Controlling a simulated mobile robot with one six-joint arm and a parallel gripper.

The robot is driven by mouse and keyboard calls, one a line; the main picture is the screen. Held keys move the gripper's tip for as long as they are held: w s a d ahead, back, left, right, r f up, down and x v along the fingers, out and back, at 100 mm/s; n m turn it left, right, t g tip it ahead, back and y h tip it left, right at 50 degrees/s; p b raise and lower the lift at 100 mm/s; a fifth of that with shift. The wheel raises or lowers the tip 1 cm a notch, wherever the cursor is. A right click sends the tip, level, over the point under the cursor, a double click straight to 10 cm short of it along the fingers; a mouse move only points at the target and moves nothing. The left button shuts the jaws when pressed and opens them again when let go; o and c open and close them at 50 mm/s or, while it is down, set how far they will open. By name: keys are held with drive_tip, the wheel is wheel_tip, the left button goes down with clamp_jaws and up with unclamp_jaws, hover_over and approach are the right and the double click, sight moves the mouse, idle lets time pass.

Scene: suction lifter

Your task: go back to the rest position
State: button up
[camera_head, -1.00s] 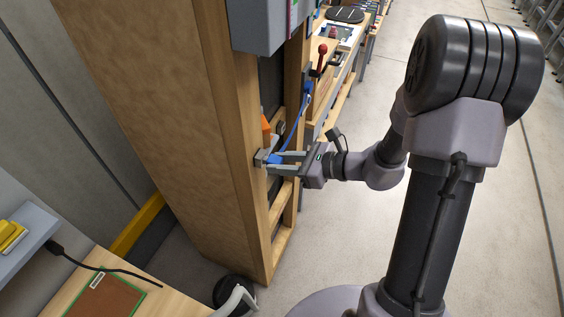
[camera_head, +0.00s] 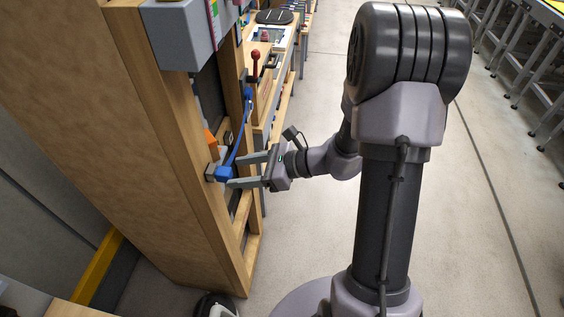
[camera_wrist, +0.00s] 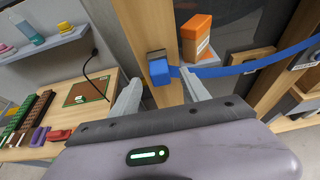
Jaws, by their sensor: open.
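My gripper (camera_head: 246,170) is open, its two fingers pointing left at the wooden frame (camera_head: 150,120). A blue connector block (camera_head: 224,173) sits in a dark socket on the frame's post, just beyond the fingertips. A blue strap or hose (camera_head: 241,130) runs up from it. In the wrist view, the blue block (camera_wrist: 159,71) shows beyond and between the fingers (camera_wrist: 160,98), with a gap in front of it. Nothing is held. My arm reaches in from the right.
An orange box (camera_wrist: 196,37) stands on a small ledge beside the block. A grey box (camera_head: 180,35) hangs on the frame above. A bench with a red-knobbed lever (camera_head: 255,66) stands behind. The floor (camera_head: 300,235) around my arm is largely clear.

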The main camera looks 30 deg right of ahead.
drive_tip(key=p+v, duration=0.1)
drive_tip(key=v, duration=1.3)
drive_tip(key=s+a+f+n+g+h+b, duration=0.1)
drive_tip(key=s+a+f+n+h+b, duration=0.2)
drive_tip(key=s+a+n+b, duration=0.3)
drive_tip(key=s+a+f+n+g+h+b, duration=0.1)
drive_tip(key=s+a+f+n+h+b, duration=0.3)
drive_tip(key=n+b, duration=0.7)
drive_tip(key=shift+s+a+n+h, duration=0.9)
drive_tip(key=shift+s+a+n, duration=0.25)
drive_tip(key=shift+a+n, duration=0.6)
